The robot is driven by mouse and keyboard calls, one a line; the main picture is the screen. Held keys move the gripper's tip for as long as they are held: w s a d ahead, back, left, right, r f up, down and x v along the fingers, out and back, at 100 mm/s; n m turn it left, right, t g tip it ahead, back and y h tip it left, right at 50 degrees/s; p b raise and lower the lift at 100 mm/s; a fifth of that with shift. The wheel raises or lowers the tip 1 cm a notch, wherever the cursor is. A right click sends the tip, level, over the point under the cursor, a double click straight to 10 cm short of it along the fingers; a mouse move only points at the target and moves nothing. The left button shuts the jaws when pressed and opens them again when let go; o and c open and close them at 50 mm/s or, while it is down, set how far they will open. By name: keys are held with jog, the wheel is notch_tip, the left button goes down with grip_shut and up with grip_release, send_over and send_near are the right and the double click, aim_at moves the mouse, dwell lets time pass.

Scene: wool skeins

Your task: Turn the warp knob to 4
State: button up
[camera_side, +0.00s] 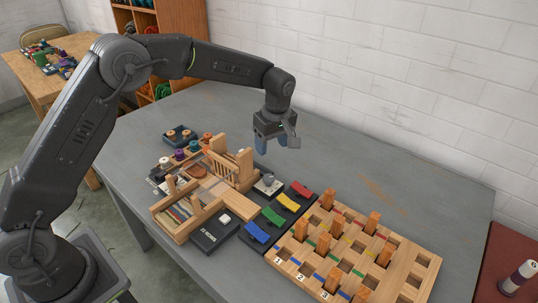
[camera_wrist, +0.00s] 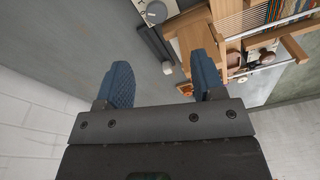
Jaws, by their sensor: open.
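A round grey knob (camera_side: 268,178) stands on a small pale plate beside the wooden loom, near the middle of the table; I take it for the warp knob. In the wrist view the knob (camera_wrist: 156,12) shows at the top edge, beyond the fingertips. Its pointer and dial marks are too small to read. My gripper (camera_side: 277,146) hangs above the table behind the knob, apart from it. Its blue fingers (camera_wrist: 163,70) are spread, with nothing between them.
The wooden loom (camera_side: 207,190) stands left of the knob, with a black box (camera_side: 216,236) in front. Red, yellow and green paddles (camera_side: 288,202) lie to the right, then a wooden board (camera_side: 410,270) with upright pegs. Spools (camera_side: 180,154) stand behind the loom. The table's back right is clear.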

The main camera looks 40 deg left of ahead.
aim_at(269, 177)
jog(key=f+y, duration=0.1)
jog(key=f, duration=0.3)
jog(key=a+f+y, duration=0.1)
jog(key=f, duration=0.3)
jog(key=f+t+y, duration=0.1)
jog(key=f, duration=0.4)
jog(key=shift+w+a+f, duration=0.1)
jog(key=shift+w+a, duration=0.1)
jog(key=shift+w, duration=0.1)
jog(key=c, duration=0.9)
